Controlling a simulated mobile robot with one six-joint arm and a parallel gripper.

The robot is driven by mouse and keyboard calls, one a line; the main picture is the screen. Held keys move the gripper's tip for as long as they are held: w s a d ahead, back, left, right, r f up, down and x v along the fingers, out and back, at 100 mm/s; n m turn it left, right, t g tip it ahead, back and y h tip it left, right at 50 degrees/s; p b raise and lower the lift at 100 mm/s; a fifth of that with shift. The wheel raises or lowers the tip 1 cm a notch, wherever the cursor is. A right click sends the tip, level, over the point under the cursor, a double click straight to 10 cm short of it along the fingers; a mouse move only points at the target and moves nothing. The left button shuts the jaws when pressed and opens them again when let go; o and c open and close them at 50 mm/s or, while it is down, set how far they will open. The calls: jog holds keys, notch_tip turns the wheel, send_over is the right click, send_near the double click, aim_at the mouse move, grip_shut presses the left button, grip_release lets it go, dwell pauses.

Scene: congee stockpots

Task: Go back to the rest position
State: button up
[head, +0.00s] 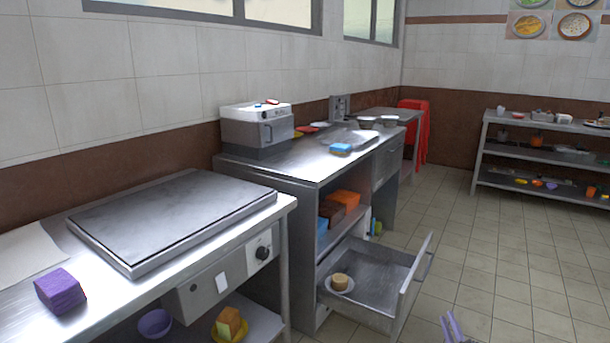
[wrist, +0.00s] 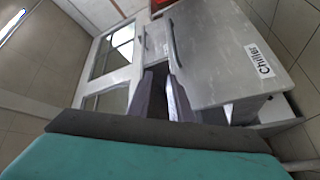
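My gripper (head: 450,327) shows at the bottom edge of the head view as two purple-grey fingertips with a gap between them, over the floor. In the wrist view my gripper (wrist: 165,85) has its two dark fingers apart with nothing held between them. Most of my arm is out of the head view. The gripper is apart from the open drawer (head: 415,297), to its right in the head view.
A griddle counter (head: 185,290) stands at left, shelves (head: 540,158) at far right. A panel labelled "Chiller" (wrist: 225,50) shows in the wrist view. Tiled floor (head: 500,250) is clear.

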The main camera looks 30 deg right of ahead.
jog(key=w+a+r+n+t+y+p, duration=0.1)
jog(key=w+a+r+y+p, duration=0.2)
jog(key=w+a, duration=0.95)
jog(key=w+a+r+n+y+p, duration=0.2)
jog(key=w+a+y+p, duration=0.3)
jog(key=w+a, duration=0.7)
jog(key=w+a+f+m+g+p, duration=0.15)
jog(key=a+p, duration=0.25)
jog(key=a, duration=0.8)
jog(key=w+a+f+g+p, duration=0.25)
jog(key=a+p, duration=0.25)
jog(key=a, duration=0.8)
jog(key=s+a+f+m+g+y+p, duration=0.1)
jog(key=s+a+f+g+p, duration=0.25)
jog(key=s+a, duration=0.35)
jog(key=s+a+f+m+g+y+p, duration=0.1)
jog(key=s+a+f+g+p, duration=0.1)
jog(key=s+a+g, duration=0.4)
jog(key=s+a+m+g, duration=0.1)
jog(key=s+a+g, duration=0.1)
jog(key=s, duration=0.7)
jog(key=s+a+r+m+g, duration=0.1)
jog(key=s+g, duration=0.3)
jog(key=s, duration=0.5)
jog(key=s+a+r+m+g, duration=0.1)
jog(key=s+g, duration=0.3)
jog(key=s, duration=0.5)
jog(key=shift+s+a+m+y, duration=0.3)
jog(key=shift+a+m+y, duration=0.1)
jog(key=shift+a+m, duration=0.4)
